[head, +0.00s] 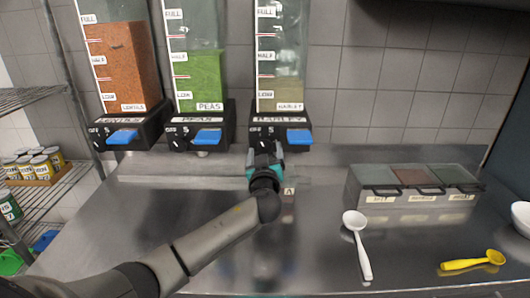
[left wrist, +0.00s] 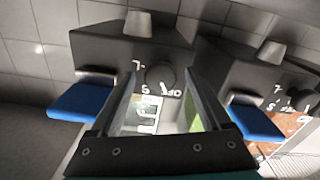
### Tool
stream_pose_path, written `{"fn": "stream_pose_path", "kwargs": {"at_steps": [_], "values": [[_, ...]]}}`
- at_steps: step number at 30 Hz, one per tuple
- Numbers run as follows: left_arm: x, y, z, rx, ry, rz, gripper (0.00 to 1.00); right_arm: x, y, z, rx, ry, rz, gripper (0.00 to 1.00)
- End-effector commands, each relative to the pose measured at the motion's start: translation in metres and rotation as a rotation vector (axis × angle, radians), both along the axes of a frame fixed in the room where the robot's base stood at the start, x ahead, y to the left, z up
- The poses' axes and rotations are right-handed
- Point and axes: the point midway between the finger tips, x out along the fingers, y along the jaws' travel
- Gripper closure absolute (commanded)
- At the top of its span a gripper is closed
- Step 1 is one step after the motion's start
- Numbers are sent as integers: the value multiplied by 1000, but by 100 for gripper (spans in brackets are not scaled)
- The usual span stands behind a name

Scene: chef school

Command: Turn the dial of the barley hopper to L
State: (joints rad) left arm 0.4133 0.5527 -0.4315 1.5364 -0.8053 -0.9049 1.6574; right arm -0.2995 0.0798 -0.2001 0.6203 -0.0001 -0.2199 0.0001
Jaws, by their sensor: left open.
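The barley hopper (head: 280,95) is the rightmost of three clear hoppers on the back wall, low on pale grain. Its dark base has a blue lever (head: 299,136) at the right. In the left wrist view its round black dial (left wrist: 160,75) has L, S and OFF marked around it; a white mark on the dial lies on the side of OFF. My left gripper (head: 265,150) is in front of the dial, its arm coming from below left. It is open, with the dial between its fingertips in the wrist view; I cannot tell whether they touch it. My right gripper is not in view.
The peas hopper (head: 207,82) and lentils hopper (head: 128,70) stand to the left. A lidded condiment box (head: 413,186), a white spoon (head: 358,240) and a yellow spoon (head: 472,262) are on the steel counter (head: 320,270) at the right. A wire shelf with cans is at the left.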

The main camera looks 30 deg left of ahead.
Motion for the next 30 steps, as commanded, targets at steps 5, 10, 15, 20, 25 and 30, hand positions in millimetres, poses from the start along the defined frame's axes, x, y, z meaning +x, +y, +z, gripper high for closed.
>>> {"fn": "stream_pose_path", "kwargs": {"at_steps": [5,10,15,20,25,30], "values": [[1,0,0,0,0,0,19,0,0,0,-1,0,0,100],[0,0,0,0,0,0,29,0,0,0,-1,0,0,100],[0,0,0,0,0,0,48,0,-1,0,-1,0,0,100],[0,0,0,0,0,0,66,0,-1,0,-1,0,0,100],[0,0,0,0,0,0,86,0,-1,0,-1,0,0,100],[0,0,0,0,0,0,100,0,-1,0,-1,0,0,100]]}}
